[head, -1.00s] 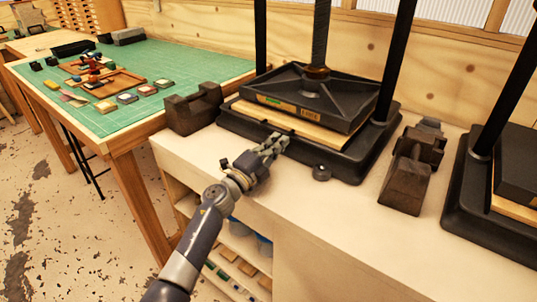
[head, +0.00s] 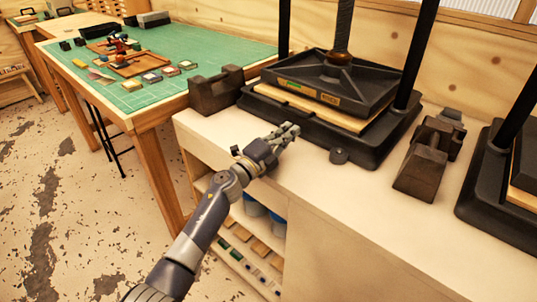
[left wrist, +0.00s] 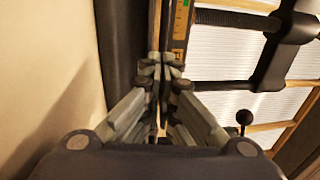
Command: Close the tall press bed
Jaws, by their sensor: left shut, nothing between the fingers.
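The tall press in the head view has a black base (head: 375,155), a pale wooden board (head: 318,110) and a black upper plate (head: 335,80) under a central screw (head: 344,28). The plate sits low over the board; I cannot tell whether they touch all round. My left gripper (head: 292,130) is shut and empty at the base's front edge, overlapping it in the picture; contact is unclear. In the left wrist view the closed fingertips (left wrist: 161,70) point along the press, with the plate's label strip (left wrist: 180,32) just beyond. My right gripper is out of view.
A dark block (head: 215,90) stands left of the press and a dark clamp-like block (head: 425,160) right of it. A second press (head: 490,190) is at the right edge. The green-topped table (head: 190,50) holds small items.

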